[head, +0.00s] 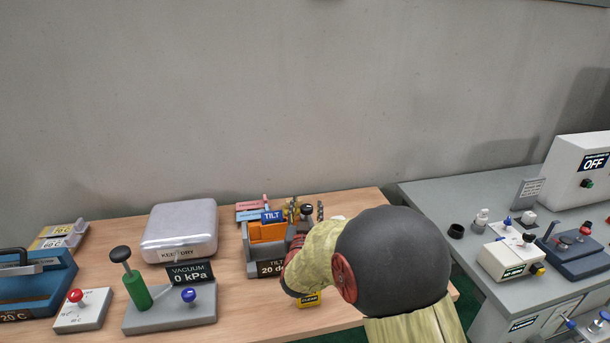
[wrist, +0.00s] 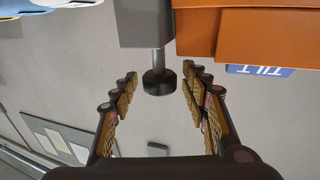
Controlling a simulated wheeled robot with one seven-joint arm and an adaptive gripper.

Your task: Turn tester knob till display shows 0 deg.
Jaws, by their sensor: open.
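The tilt tester is a grey unit (head: 254,267) with an orange block (head: 268,232) and a blue TILT label (head: 272,216). Its black display (head: 268,268) reads "20 d", with the rest hidden behind my arm. In the wrist view, which appears upside down, a black knob (wrist: 159,82) on a metal shaft sticks out from the tester's grey body (wrist: 146,22). My gripper (wrist: 160,78) is open, one finger on each side of the knob, with visible gaps. The orange block (wrist: 255,35) also shows there. In the head view my arm hides the gripper's fingers.
On the wooden table (head: 245,321) stand a vacuum unit (head: 170,313) reading 0 kPa, a silver KEEP DRY box (head: 180,232) and a red-knobbed block (head: 83,312). A yellow-labelled item (head: 309,300) sits close by my arm. A grey bench (head: 440,205) with devices is at right.

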